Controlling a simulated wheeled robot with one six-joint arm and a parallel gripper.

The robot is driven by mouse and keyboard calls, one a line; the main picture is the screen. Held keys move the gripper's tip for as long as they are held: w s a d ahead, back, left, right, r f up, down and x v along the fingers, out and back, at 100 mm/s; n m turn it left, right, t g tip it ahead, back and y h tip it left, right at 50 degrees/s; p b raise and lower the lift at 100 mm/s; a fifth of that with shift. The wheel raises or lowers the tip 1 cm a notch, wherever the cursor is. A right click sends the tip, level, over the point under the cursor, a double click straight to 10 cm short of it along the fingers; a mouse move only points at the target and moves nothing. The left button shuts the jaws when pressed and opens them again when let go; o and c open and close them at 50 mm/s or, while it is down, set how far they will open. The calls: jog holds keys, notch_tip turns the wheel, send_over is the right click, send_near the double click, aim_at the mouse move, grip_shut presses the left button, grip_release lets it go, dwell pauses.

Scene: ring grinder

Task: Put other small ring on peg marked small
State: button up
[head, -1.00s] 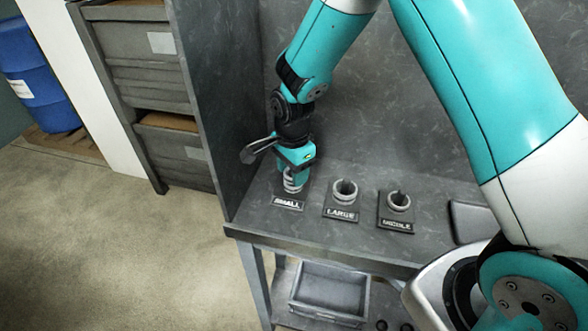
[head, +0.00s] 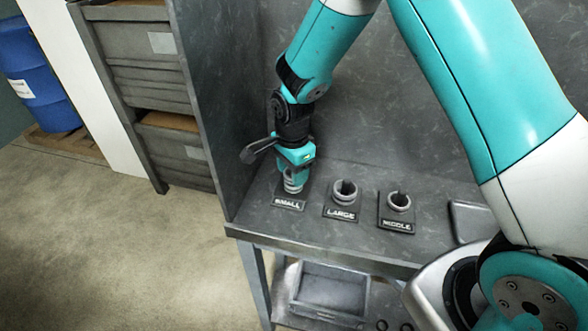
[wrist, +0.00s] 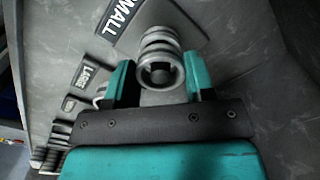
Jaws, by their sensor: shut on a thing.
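The peg marked small stands on a dark plate with a SMALL label (head: 288,204) at the left of the bench; the label also shows in the wrist view (wrist: 124,14). My gripper (head: 293,180) points down over this peg. In the wrist view its teal fingers (wrist: 160,80) stand either side of a grey small ring (wrist: 160,71), shut on it. The ring is in line with the peg, around its dark top end. Other grey coils (wrist: 160,40) show between this ring and the plate. Whether the held ring touches them I cannot tell.
The large peg (head: 344,192) and middle peg (head: 398,201) stand to the right, each with grey rings. A grey wall panel (head: 210,110) rises close on the left. A tray (head: 332,290) and dark rings (head: 382,325) lie on the lower shelf.

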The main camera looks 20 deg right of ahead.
jog(key=shift+f+b, duration=0.4)
jog(key=shift+f, duration=0.2)
jog(key=o, duration=0.7)
jog(key=shift+c, duration=0.2)
jog(key=shift+r, duration=0.15)
notch_tip(320, 180, up, 11)
jog(key=p, duration=0.8)
